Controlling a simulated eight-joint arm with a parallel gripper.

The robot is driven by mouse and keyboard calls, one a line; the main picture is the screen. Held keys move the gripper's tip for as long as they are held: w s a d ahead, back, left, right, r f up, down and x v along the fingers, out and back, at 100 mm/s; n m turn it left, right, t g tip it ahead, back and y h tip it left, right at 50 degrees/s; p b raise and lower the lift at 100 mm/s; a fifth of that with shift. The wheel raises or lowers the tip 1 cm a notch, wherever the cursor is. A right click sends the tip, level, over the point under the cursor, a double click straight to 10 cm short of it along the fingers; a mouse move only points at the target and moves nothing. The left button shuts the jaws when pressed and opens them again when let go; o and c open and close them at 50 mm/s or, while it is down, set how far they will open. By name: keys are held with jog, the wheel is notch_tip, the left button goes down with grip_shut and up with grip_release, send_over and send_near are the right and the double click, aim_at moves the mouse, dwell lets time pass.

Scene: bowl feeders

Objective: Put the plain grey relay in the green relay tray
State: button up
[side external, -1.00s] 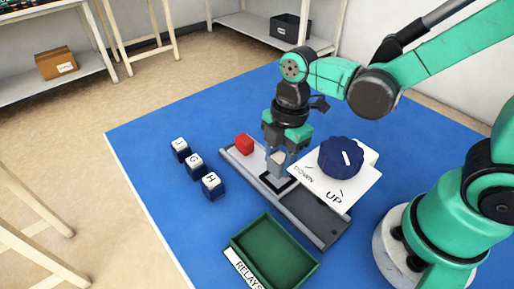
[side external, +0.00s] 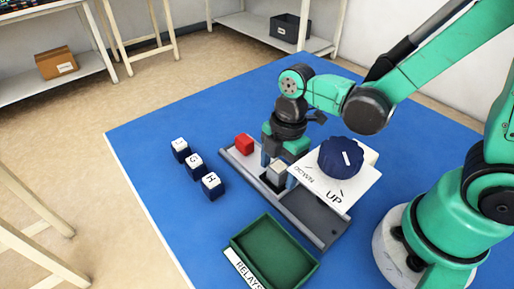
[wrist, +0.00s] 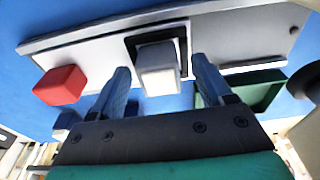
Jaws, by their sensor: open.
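The plain grey relay (side external: 276,174) is a small light-grey block at the dark square frame on the grey rail. In the wrist view the relay (wrist: 158,76) shows between the two fingers, with a gap on each side. My gripper (wrist: 160,68) is open and straddles the relay from above. In the side view my gripper (side external: 278,164) partly hides the relay and the frame. The green relay tray (side external: 308,268), labelled RELAYS, stands in front of the rail and looks empty.
A red block (side external: 244,144) sits on the rail (side external: 313,213) left of my gripper. A white plate (side external: 334,196) marked UP and DOWN carries a blue knob (side external: 341,158) close on the right. Several dark blue lettered blocks (side external: 195,166) stand left on the blue mat (side external: 140,145).

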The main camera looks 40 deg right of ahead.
aim_at(279, 165)
jog(key=shift+d+r, duration=0.2)
jog(key=shift+r, duration=1.15)
jog(key=shift+d+r, duration=0.15)
jog(key=shift+r, duration=1.15)
jog(key=shift+d+r+m, duration=0.1)
jog(key=shift+r+m, duration=0.15)
jog(key=shift+m, duration=0.05)
jog(key=d+r+m+t+h, duration=0.1)
jog(key=d+r+m+t, duration=0.3)
jog(key=m, duration=1.1)
jog(key=d+t, duration=0.2)
jog(key=shift+w+r+m+t, duration=0.25)
jog(key=shift+r+m+t, duration=0.05)
jog(key=shift+m, duration=0.1)
jog(key=shift+o, duration=0.5)
jog(key=shift+d+r+m+t, duration=0.25)
jog(key=shift+d+m+t, duration=0.1)
jog(key=shift+m, duration=0.45)
jog(key=shift+a, duration=0.1)
